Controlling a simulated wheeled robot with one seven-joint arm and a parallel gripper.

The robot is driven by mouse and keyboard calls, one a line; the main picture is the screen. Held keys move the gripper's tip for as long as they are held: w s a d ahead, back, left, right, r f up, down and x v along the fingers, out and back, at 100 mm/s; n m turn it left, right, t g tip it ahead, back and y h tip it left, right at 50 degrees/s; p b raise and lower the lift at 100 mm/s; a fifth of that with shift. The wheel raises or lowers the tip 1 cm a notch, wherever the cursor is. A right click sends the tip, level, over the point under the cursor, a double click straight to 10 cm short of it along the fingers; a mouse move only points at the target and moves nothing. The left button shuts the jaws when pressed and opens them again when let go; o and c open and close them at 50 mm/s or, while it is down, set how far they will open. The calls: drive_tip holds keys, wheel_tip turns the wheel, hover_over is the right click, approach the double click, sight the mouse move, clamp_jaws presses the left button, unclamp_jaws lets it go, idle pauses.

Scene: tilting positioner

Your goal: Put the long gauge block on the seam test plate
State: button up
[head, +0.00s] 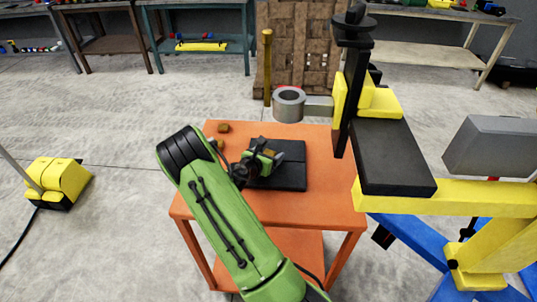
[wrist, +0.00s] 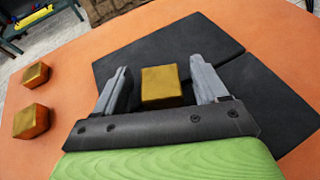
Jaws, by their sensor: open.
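The seam test plate (head: 292,176) is a dark plate lying on the orange table, with a seam line across it; in the wrist view it fills the middle (wrist: 150,42). A gold block (wrist: 161,84) sits on the dark plate between my fingers, with a gap on each side. My gripper (wrist: 160,68) is open around it and low over the plate; it also shows in the head view (head: 262,160). Two more gold blocks, a farther one (wrist: 36,75) and a nearer one (wrist: 31,121), stand on bare table to the left. I cannot tell which block is longest.
The orange table (head: 318,205) has bare top around the plate. A yellow and black positioner (head: 395,155) stands close on the right, with a grey ring (head: 289,104) reaching over the table's far edge. A yellow pedal box (head: 58,183) is on the floor at left.

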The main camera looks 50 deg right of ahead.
drive_tip(key=shift+a+r, duration=0.2)
drive_tip(key=shift+r, duration=0.05)
drive_tip(key=p+v, duration=0.1)
drive_tip(key=v, duration=1)
drive_tip(key=shift+s+a, duration=0.2)
drive_tip(key=shift+a, duration=0.1)
drive_tip(key=s+a+r+m+t+y, duration=0.1)
drive_tip(key=s+a+r+m+y, duration=0.5)
drive_tip(key=s+a+r+m, duration=0.2)
drive_tip(key=s+a+r+m+t+y, duration=0.1)
drive_tip(key=s+a+r+m+y, duration=0.5)
drive_tip(key=s+a+m, duration=0.5)
drive_tip(key=a+r+m, duration=0.2)
drive_tip(key=a, duration=0.2)
drive_tip(key=shift+s+a+r+y, duration=0.2)
drive_tip(key=shift+a+r+y, duration=0.1)
drive_tip(key=shift+r+y, duration=0.1)
drive_tip(key=shift+r, duration=0.1)
